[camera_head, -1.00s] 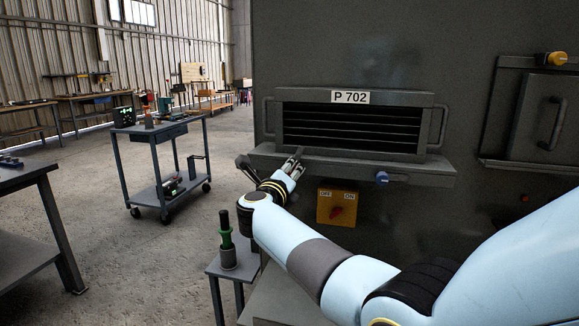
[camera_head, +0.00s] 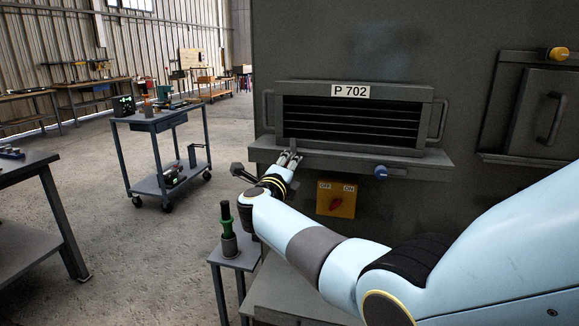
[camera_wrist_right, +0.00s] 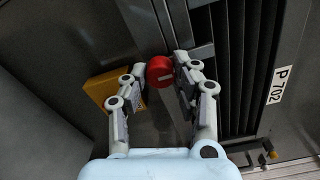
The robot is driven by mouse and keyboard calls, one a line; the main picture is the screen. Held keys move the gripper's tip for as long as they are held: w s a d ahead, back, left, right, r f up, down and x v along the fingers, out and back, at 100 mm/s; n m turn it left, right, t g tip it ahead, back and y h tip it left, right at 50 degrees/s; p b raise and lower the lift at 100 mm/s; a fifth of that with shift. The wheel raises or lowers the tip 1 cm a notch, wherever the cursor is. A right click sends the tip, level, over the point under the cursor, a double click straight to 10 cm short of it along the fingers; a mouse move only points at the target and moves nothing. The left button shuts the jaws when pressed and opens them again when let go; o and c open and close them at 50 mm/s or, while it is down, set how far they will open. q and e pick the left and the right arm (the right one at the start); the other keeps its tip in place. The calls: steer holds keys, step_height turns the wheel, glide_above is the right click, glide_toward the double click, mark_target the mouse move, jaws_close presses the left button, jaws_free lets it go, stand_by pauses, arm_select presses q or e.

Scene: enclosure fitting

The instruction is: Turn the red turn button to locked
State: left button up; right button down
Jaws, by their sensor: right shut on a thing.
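The red turn button (camera_wrist_right: 158,72) is a round red knob with a short pale mark on its face, seen in the right wrist view. My right gripper (camera_wrist_right: 162,75) is shut on it, one finger on each side. In the head view my right gripper (camera_head: 291,158) is at the left end of the ledge below the vent panel (camera_head: 350,123) marked P 702. There the gripper hides the red button. My left gripper is not in view.
A yellow OFF/ON switch box (camera_head: 346,208) with a red handle is below the ledge. A yellow knob (camera_head: 557,54) is at upper right. A small stand (camera_head: 239,258) holds a green-handled tool near my arm.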

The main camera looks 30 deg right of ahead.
steer(key=c, duration=1)
jaws_free()
steer(key=shift+w+a, duration=0.1)
steer(key=v, duration=0.7)
steer(key=shift+a, duration=0.15)
